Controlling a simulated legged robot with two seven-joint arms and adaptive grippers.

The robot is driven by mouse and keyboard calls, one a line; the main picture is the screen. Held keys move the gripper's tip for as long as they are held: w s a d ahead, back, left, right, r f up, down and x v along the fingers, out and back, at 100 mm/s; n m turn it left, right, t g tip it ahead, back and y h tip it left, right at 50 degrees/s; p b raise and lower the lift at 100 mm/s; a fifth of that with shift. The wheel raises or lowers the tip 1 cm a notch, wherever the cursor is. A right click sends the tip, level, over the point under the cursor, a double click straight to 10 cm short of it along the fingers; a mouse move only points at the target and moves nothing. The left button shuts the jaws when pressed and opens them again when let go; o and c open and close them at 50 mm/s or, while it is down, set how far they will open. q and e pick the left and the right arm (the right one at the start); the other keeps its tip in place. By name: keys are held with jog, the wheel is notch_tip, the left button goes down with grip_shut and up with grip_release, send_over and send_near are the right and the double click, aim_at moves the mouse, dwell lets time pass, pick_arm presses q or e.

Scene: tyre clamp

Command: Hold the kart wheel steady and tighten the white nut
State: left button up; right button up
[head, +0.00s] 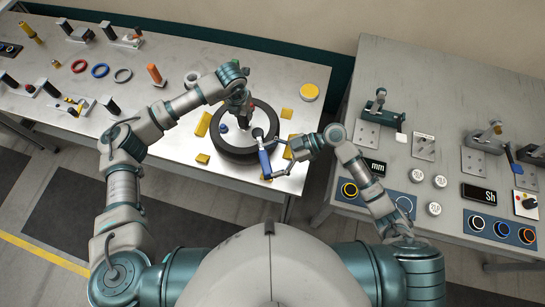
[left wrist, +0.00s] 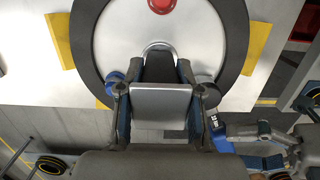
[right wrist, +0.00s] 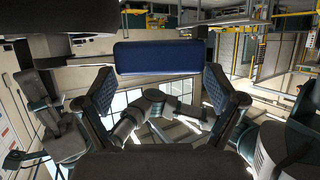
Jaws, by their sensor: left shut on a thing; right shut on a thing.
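The kart wheel (head: 222,149) lies flat on the left table; its black tyre (left wrist: 236,35) and pale disc also show in the left wrist view. A red round part (left wrist: 160,5) and a blue knob (left wrist: 115,78) sit on the disc. My left gripper (head: 243,118) reaches down over the wheel and is shut on a dark grey piece (left wrist: 160,66) near the hub. My right gripper (head: 290,148) is shut on the blue handle (head: 265,161) of a tool whose dark round head (head: 258,133) is over the disc; the handle (right wrist: 157,57) fills the right wrist view's centre. I cannot make out the white nut.
Yellow blocks (head: 202,123) surround the wheel. Another bench (head: 440,70) with clamps and displays stands at the right, across a narrow gap.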

jog(key=shift+s+a+m+t, duration=0.3)
jog(key=shift+a+m+t, duration=0.5)
jog(key=shift+t, duration=0.2)
dwell(0.3)
jog(key=shift+s+a+r+m+t, duration=0.1)
jog(key=shift+s+a+m+t, duration=0.05)
jog(key=shift+a+m+t, duration=1.3)
dwell(1.2)
jog(key=shift+a+m+t+h, duration=0.3)
jog(key=shift+a+m+t, duration=0.75)
jog(key=shift+t, duration=0.3)
dwell(0.7)
jog(key=shift+w+a+m+t+h, duration=0.2)
jog(key=shift+a+m+t+h, duration=0.1)
jog(key=shift+a+m+t, duration=0.2)
jog(key=shift+w+a+m+t+h, duration=0.2)
jog(key=shift+a+m+t+h, duration=0.15)
jog(key=shift+m+t, duration=0.2)
dwell(0.8)
